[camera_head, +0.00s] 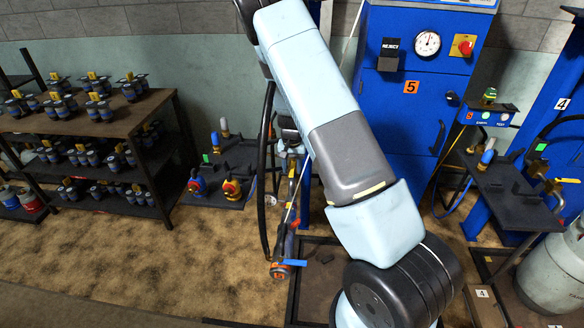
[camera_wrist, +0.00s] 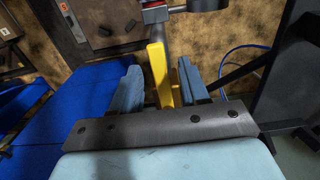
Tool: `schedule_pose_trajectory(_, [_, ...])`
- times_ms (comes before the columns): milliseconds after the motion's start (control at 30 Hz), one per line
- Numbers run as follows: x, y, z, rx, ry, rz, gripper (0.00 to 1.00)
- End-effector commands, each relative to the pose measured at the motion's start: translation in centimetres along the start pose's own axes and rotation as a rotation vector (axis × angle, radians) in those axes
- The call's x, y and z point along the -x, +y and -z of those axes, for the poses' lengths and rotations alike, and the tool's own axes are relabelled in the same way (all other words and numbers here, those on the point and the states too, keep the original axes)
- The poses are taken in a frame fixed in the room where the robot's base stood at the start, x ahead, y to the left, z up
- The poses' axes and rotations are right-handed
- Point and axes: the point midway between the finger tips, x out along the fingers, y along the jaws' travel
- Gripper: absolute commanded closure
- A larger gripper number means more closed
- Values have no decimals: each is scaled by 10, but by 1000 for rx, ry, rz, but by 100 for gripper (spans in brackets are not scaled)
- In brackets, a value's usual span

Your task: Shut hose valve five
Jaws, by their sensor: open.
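In the wrist view, a yellow lever (camera_wrist: 158,75) stands upright between the two blue-grey fingers of my gripper (camera_wrist: 160,88). My gripper is open, with a finger on each side of the lever. I cannot tell whether either finger touches it. A grey pipe-like part with a red patch (camera_wrist: 155,13) lies beyond the lever. In the head view, the blue cabinet (camera_head: 406,110) bears an orange number 5.
Shelves with several small valved items (camera_head: 110,120) stand at the left. A dark rack with red and blue fittings (camera_head: 217,188) is behind the hanging fitting. A black hose (camera_head: 265,165) hangs beside my arm. A grey cylinder (camera_head: 553,272) stands at the right. The brown floor at lower left is clear.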

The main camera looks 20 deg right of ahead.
Motion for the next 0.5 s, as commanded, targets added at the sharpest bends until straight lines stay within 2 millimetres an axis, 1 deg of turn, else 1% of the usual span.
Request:
schedule_pose_trajectory(300, [-2,0,0,0,1,0,56])
schedule_pose_trajectory(500, [-1,0,0,0,0,0,75])
